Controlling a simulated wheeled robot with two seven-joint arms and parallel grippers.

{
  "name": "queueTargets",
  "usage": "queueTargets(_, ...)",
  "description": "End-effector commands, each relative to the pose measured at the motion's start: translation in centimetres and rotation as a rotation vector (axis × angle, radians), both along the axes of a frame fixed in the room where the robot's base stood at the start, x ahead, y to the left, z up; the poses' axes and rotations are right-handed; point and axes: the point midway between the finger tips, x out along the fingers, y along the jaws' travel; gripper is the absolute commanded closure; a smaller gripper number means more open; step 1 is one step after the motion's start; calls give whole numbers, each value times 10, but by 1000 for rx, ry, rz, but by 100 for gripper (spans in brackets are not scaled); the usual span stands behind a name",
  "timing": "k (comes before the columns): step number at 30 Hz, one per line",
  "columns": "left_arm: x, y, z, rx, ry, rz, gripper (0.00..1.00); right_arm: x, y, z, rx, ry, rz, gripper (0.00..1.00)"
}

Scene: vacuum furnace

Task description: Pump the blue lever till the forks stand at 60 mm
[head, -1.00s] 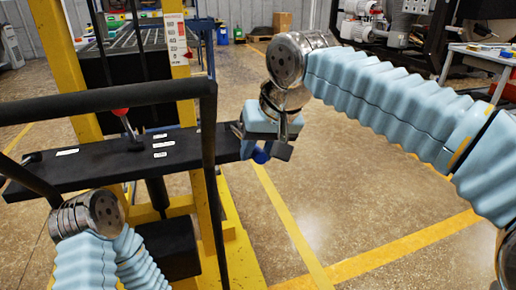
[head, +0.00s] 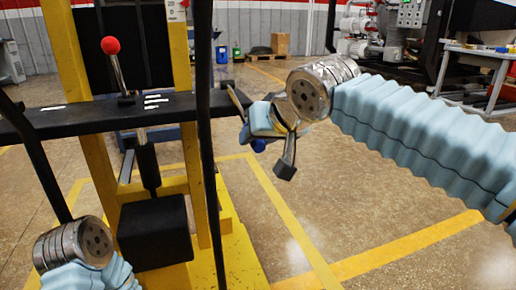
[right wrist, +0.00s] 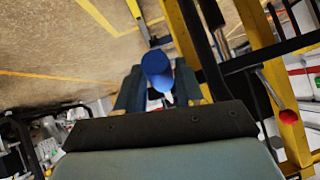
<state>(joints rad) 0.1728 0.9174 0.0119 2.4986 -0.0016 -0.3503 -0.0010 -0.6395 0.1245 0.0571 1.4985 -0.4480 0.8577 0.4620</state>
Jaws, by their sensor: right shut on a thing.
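The blue lever (right wrist: 157,68) shows as a blue round-ended grip between the two dark fingers of my right gripper (right wrist: 158,92) in the right wrist view. In the head view a small piece of the blue lever (head: 259,146) shows under my right gripper (head: 262,122), which is shut on it beside the right end of the black crossbar. The scale plate (head: 175,10) on the yellow mast is cut off at the top, and its reading cannot be made out. The forks cannot be made out. Part of my left arm shows at lower left; its gripper is out of view.
The yellow-masted stacker has a black crossbar (head: 60,120) and a red-knobbed lever (head: 112,46). A thin black upright bar (head: 205,150) stands close left of my right gripper. Floor to the right is clear. A workbench (head: 480,58) stands at the back right.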

Motion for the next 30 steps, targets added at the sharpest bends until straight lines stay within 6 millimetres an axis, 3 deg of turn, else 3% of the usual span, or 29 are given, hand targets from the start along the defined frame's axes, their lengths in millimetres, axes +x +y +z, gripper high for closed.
queueTargets(10,1,0,-2,0,-3,1,21,4,0,-4,-2,-4,1,100)
queueTargets(11,1,0,-2,1,-3,0,21,4,0,-4,-2,-4,1,62)
queueTargets(15,1,0,-2,0,-3,1,21,4,0,-4,-2,-4,1,41)
queueTargets(23,1,0,-1,0,-2,0,21,3,-1,-3,-1,-5,0,41)
queueTargets(30,1,0,7,0,-1,-1,21,-22,-15,24,2,-9,0,41)
